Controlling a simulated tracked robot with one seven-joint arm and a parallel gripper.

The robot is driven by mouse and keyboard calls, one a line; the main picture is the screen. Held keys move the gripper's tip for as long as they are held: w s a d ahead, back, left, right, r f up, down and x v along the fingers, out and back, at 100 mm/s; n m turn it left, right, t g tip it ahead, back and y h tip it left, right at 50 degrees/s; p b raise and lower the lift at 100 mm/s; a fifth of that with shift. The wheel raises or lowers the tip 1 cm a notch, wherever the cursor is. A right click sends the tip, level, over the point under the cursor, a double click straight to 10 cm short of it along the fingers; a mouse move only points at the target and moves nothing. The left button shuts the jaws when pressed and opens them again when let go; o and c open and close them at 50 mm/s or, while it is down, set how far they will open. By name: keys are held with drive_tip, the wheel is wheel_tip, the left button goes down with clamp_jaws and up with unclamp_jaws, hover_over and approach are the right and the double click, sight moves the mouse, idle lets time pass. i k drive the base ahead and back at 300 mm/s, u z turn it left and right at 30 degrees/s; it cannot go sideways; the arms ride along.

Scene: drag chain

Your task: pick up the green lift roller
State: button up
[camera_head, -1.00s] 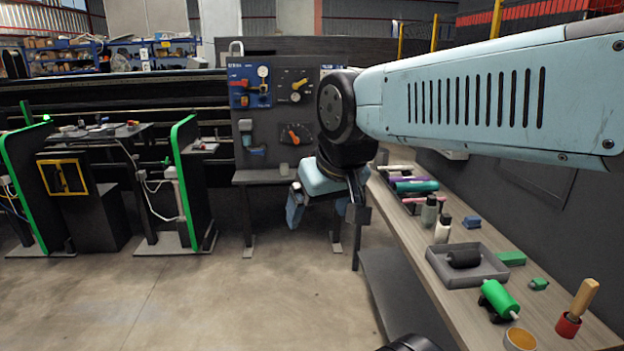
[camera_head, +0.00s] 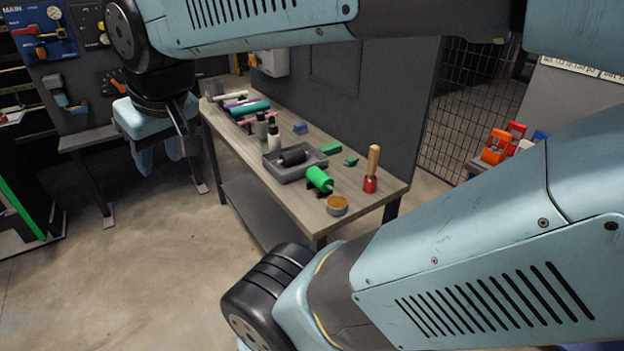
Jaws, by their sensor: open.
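The green lift roller (camera_head: 319,178) lies on a small black stand near the front end of the wooden workbench (camera_head: 290,205). My gripper (camera_head: 158,156) hangs at the left, pointing down, with its fingers apart and nothing seen between them. It is well left of the roller and apart from it, beyond the bench's left edge in the picture.
A grey tray (camera_head: 272,172) with a black roller (camera_head: 293,157) is just behind the green roller. A round tin (camera_head: 337,206) and a wooden-handled red tool (camera_head: 372,170) stand nearby. Open floor (camera_head: 120,280) is at left.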

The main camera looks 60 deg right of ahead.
sight(317, 177)
drive_tip(key=z, duration=3.25)
drive_tip(key=k, duration=0.5)
drive_tip(key=u, duration=1.4)
drive_tip(key=i, duration=0.6)
drive_tip(key=z, duration=0.15)
